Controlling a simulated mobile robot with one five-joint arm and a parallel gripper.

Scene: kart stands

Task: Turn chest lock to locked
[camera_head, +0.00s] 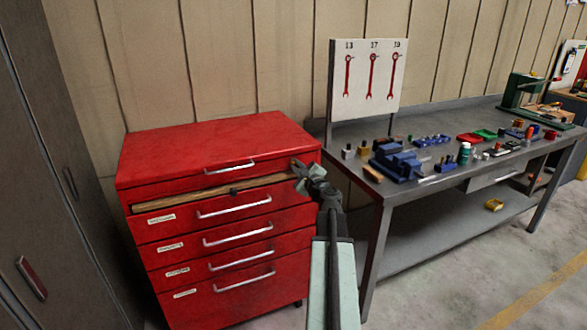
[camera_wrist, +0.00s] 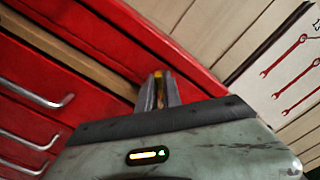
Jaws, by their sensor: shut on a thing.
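The red tool chest (camera_head: 210,140) stands against the wall, and its red front also shows in the wrist view (camera_wrist: 160,30). My gripper (camera_head: 299,170) is at the upper right of the chest front, near its right edge. In the wrist view my gripper (camera_wrist: 158,88) is shut on a small yellow part, which I take to be the chest lock (camera_wrist: 158,75). The fingers hide most of it, so its turn position cannot be told. In the head view the gripper covers the lock.
A wooden strip (camera_head: 195,193) with a small dark piece runs under the top drawer. The drawers have metal handles (camera_head: 238,238). A grey workbench (camera_head: 400,210) with tools stands close on the right, a wrench board (camera_head: 370,75) behind it. A dark cabinet (camera_head: 60,170) stands left.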

